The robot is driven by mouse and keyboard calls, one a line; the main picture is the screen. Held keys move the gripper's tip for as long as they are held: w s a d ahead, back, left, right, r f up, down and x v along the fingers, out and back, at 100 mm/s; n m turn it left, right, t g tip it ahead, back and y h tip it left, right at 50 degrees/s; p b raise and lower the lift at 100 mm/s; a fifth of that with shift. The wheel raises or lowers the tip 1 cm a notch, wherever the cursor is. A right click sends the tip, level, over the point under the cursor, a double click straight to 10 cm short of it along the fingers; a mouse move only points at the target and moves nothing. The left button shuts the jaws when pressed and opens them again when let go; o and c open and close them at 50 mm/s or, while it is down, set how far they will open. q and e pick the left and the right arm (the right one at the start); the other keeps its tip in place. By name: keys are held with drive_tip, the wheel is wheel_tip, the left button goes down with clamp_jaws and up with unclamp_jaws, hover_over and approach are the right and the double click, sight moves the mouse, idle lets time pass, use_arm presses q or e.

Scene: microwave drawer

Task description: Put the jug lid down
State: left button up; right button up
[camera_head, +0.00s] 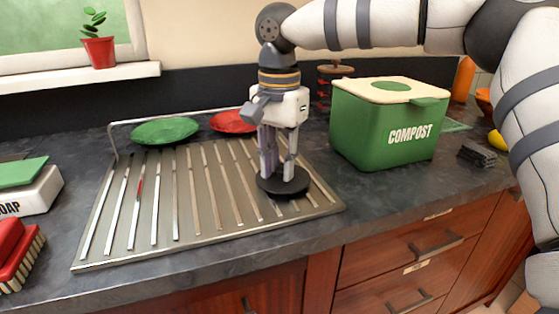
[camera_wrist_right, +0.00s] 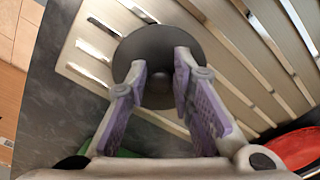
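The jug lid (camera_head: 283,187) is a round, dark grey disc, level at the right part of the metal drying rack. It also shows in the right wrist view (camera_wrist_right: 157,43), with a small knob in its middle. My right gripper (camera_head: 278,174) points straight down over the lid. In the right wrist view its fingertips (camera_wrist_right: 161,76) are on both sides of the knob, close against it, so the gripper looks shut on it. The lid appears to be at the rack's slats; whether it touches them is hard to tell. My left gripper is not in view.
The drying rack (camera_head: 207,237) holds a green plate (camera_head: 165,131) and a red plate (camera_head: 233,122) at its back. A green compost bin (camera_head: 385,125) stands right of the gripper. A soap box (camera_head: 36,192) and red brush (camera_head: 17,255) are at the left. The rack's middle slats are bare.

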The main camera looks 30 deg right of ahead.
sight(279, 179)
drive_tip(key=shift+o, duration=0.9)
wheel_tip(279, 179, up, 12)
drive_tip(key=shift+r, duration=0.2)
drive_tip(key=shift+s, duration=0.1)
